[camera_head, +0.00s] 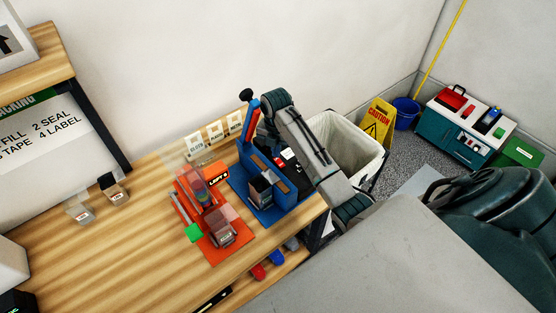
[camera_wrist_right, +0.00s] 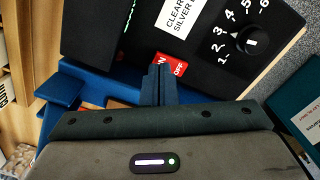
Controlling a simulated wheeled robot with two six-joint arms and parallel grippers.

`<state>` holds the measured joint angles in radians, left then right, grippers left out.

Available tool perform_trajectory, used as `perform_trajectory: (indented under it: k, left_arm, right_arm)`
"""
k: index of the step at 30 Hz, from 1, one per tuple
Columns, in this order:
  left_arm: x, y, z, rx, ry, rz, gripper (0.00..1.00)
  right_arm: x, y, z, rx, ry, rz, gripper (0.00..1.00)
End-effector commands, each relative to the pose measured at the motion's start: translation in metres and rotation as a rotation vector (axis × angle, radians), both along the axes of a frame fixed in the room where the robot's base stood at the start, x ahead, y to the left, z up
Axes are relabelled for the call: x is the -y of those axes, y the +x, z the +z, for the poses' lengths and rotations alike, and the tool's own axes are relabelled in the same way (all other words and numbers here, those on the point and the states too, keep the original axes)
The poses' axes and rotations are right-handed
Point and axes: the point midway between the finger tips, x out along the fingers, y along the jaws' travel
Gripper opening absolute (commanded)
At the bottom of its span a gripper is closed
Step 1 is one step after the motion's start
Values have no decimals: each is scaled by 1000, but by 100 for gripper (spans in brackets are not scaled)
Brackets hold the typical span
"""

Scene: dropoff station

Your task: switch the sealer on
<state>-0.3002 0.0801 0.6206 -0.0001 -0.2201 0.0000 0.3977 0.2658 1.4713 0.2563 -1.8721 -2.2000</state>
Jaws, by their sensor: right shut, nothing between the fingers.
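The sealer (camera_head: 251,160) is a blue and black machine standing on the right end of the wooden table (camera_head: 120,235). In the right wrist view its black panel (camera_wrist_right: 110,35) carries a numbered dial (camera_wrist_right: 250,42) and a red label (camera_wrist_right: 180,68) reading ON and OFF. My right gripper (camera_wrist_right: 160,82) is shut and empty, its fingertips beside this label. The fingers cover part of the label area, and I cannot tell whether they touch the panel or how the switch is set. My left gripper is not in view.
An orange fixture (camera_head: 225,243) with clear parts stands left of the sealer. Small labelled holders (camera_head: 215,135) stand behind it. A white bin (camera_head: 345,150), a yellow caution sign (camera_head: 378,120) and a blue bucket (camera_head: 406,110) are beyond the table's right end. The table's left part is mostly clear.

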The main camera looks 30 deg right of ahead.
Motion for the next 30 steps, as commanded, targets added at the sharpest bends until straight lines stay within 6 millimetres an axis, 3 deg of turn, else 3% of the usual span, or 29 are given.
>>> perform_trajectory:
  k: [30]
  left_arm:
    - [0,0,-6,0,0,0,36]
  right_arm:
    - [0,0,-16,0,0,0,0]
